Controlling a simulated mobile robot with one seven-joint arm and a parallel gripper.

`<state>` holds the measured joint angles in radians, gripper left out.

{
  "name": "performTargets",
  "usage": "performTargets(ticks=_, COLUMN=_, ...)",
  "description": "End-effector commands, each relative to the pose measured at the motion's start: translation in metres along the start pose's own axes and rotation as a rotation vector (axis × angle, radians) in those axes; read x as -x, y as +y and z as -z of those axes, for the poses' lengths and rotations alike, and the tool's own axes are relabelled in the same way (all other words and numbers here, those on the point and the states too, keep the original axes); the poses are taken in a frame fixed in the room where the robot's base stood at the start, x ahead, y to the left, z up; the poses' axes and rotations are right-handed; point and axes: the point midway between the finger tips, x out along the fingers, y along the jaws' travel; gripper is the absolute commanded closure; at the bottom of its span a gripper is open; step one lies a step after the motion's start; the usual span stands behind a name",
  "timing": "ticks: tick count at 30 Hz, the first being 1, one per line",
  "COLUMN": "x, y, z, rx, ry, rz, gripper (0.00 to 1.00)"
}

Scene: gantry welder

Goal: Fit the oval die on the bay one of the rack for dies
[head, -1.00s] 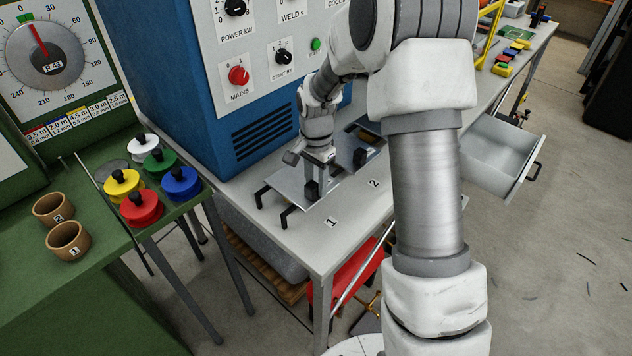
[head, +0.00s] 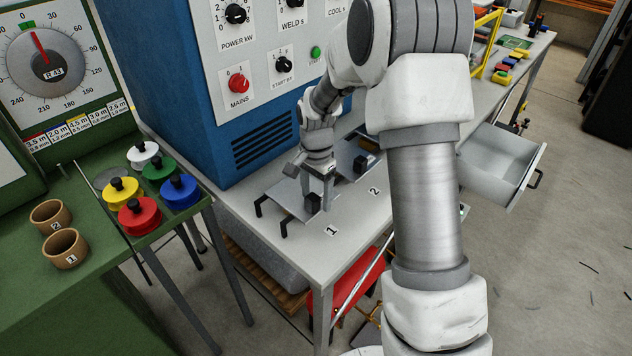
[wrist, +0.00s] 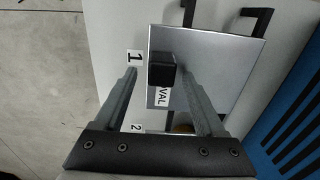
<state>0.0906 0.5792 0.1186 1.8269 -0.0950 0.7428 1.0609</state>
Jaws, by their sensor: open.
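The oval die is a flat grey metal plate (head: 284,192) with a black knob (head: 313,203) near its front edge. It lies over the black-legged rack (head: 284,229) at the number 1 label. In the wrist view the plate (wrist: 215,75) carries a partly covered label ending "VAL", beside the knob (wrist: 163,69). My gripper (head: 318,193) is open above the die, with its fingers pointing down around the knob. In the wrist view my gripper (wrist: 156,75) shows a clear gap between the left finger and the knob; the right finger looks close to it.
A second plate with a black knob (head: 361,164) sits behind at the number 2 label (head: 374,191). The blue welder cabinet (head: 262,140) stands close behind the rack. A green bench (head: 95,235) with coloured knobbed pots is at left. An open drawer (head: 500,165) juts out right.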

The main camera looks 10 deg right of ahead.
Motion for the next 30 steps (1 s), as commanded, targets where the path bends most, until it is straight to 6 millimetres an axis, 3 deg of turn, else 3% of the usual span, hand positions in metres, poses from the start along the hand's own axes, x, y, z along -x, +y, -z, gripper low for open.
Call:
performTargets(ticks=5, x=0.023, y=-0.001, z=0.001, rx=-0.001, ry=0.004, rz=0.006, gripper=0.28)
performTargets(ticks=21, x=0.148, y=-0.001, z=0.001, rx=0.000, ry=0.005, rz=0.007, gripper=0.28)
performTargets(ticks=30, x=0.176, y=0.001, z=-0.001, rx=0.010, ry=0.006, rz=0.008, gripper=0.28)
